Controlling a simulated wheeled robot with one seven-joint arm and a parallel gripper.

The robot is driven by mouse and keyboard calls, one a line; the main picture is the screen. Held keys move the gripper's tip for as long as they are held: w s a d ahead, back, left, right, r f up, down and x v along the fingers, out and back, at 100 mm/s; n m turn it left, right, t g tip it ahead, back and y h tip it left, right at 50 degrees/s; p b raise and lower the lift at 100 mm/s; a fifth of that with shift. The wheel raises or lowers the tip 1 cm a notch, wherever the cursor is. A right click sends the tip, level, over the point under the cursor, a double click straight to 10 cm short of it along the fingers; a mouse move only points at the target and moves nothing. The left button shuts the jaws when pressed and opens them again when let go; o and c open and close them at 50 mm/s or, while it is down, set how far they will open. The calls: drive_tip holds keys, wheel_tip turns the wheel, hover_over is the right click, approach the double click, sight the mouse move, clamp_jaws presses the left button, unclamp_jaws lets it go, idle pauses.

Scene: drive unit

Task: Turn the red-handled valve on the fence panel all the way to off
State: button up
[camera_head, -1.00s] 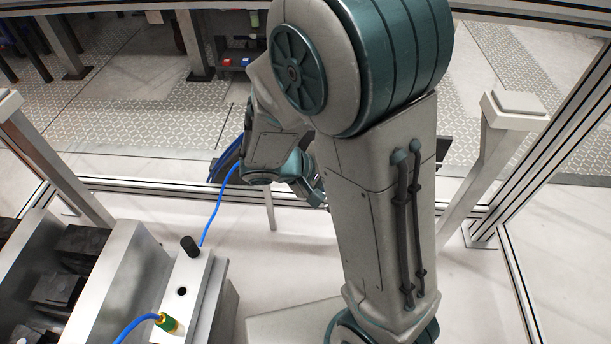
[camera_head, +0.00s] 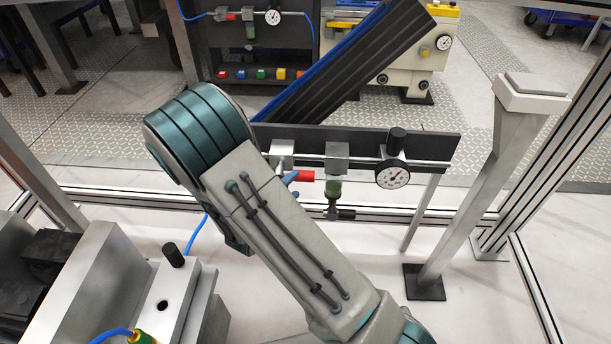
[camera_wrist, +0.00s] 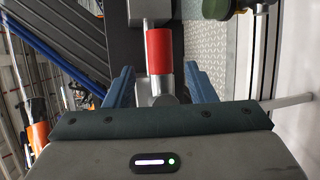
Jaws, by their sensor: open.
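The fence panel (camera_head: 435,145) is a dark board with a pipe along it. The valve's red handle (camera_head: 305,175) sticks out to the right below the pipe, roughly parallel to it. In the wrist view the red handle (camera_wrist: 159,50) runs up and down, with a silver part at its lower end. My gripper (camera_wrist: 159,72) is open, one blue finger on each side of the handle's lower end, with visible gaps. In the head view a blue fingertip of my gripper (camera_head: 291,178) shows beside the handle. My arm hides the rest of my gripper and the panel's left part.
A green-bowled filter (camera_head: 334,190) and a round gauge (camera_head: 393,175) sit right of the handle on the same pipe. A grey post (camera_head: 480,190) stands farther right. A metal block (camera_head: 172,295) with a blue hose is at lower left.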

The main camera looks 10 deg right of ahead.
sight(305, 173)
drive_tip(key=b+x, duration=0.1)
drive_tip(key=x, duration=0.7)
drive_tip(key=shift+c, duration=0.3)
clamp_jaws()
